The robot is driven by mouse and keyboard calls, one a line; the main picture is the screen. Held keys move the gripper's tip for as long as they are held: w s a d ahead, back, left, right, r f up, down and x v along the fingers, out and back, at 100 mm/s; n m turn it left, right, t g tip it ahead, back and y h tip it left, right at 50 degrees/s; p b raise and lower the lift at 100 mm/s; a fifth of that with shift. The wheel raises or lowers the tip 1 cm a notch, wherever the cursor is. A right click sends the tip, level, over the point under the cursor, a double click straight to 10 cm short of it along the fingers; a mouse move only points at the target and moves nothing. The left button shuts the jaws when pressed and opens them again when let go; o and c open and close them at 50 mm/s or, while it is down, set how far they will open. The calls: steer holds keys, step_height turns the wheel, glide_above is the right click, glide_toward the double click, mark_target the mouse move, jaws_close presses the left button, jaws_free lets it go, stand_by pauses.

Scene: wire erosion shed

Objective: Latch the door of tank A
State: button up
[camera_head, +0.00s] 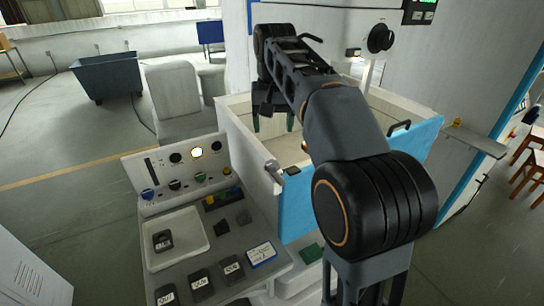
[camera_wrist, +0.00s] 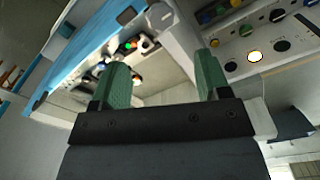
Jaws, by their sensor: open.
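The tank (camera_head: 236,125) is a pale open-topped box with a blue door (camera_head: 296,208) across its front; my arm hides the door's middle. The door also shows in the wrist view (camera_wrist: 85,50). A black handle (camera_head: 399,128) sits at the door's right upper edge. At the left front corner a metal latch piece (camera_head: 273,167) is on the tank wall, beside a small dark piece (camera_head: 292,171) on the door. I cannot tell whether they are engaged. My gripper (camera_head: 273,124) is over the tank, behind that corner, its green fingers (camera_wrist: 163,85) apart and empty.
A control panel (camera_head: 168,163) with knobs and a lit lamp stands left of the tank. Below it a bench holds a white tray (camera_head: 190,225), dark labelled blocks (camera_head: 201,283) and a label card (camera_head: 262,254). A shelf (camera_head: 474,138) juts out at right. Open floor lies left.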

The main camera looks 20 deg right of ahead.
mark_target(272, 164)
steer(key=f, duration=0.8)
steer(key=w+f, duration=0.1)
steer(key=f, duration=0.3)
steer(key=shift+f, duration=0.3)
steer(key=c, duration=0.9)
